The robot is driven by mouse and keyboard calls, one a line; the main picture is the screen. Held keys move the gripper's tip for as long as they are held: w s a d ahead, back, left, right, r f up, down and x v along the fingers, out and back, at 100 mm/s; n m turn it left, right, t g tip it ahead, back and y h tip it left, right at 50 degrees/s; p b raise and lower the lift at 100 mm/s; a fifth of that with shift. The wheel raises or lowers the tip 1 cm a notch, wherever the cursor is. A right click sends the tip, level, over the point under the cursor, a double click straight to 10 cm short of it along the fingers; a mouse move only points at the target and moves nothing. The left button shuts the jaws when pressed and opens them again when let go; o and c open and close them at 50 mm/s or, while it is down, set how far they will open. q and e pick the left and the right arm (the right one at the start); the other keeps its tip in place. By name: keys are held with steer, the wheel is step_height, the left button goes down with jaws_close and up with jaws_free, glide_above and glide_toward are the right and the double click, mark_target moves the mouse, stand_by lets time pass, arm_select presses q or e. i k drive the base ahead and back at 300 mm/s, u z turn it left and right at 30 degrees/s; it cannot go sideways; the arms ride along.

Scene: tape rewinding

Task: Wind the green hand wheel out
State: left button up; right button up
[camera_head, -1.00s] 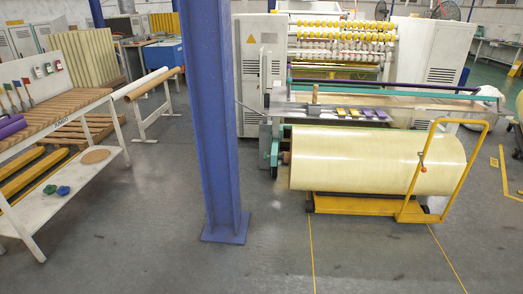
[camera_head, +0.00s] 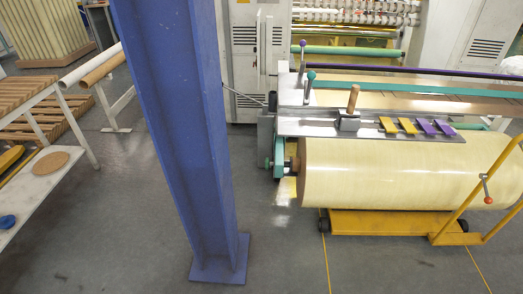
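A small dark green round part (camera_head: 268,163), which looks like the green hand wheel, sits low on the left side of the machine. It is beside a teal bracket (camera_head: 280,157) at the left end of the big cream roll (camera_head: 390,172). It is small and seen nearly edge-on, so its details are hard to tell. A brown core end (camera_head: 291,165) shows between the bracket and the roll. Neither of my grippers is in view.
A blue steel column (camera_head: 185,130) with a floor plate stands left of the machine. A yellow cart (camera_head: 385,223) is under the roll. A white-framed bench (camera_head: 40,185) is at the left. Grey floor is clear between column and cart.

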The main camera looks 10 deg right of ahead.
mark_target(267, 162)
steer(key=i, duration=0.75)
steer(key=u, duration=2.1)
steer(key=i, duration=2.25)
steer(key=z, duration=1.35)
steer(key=i, duration=0.45)
steer(key=z, duration=2.6)
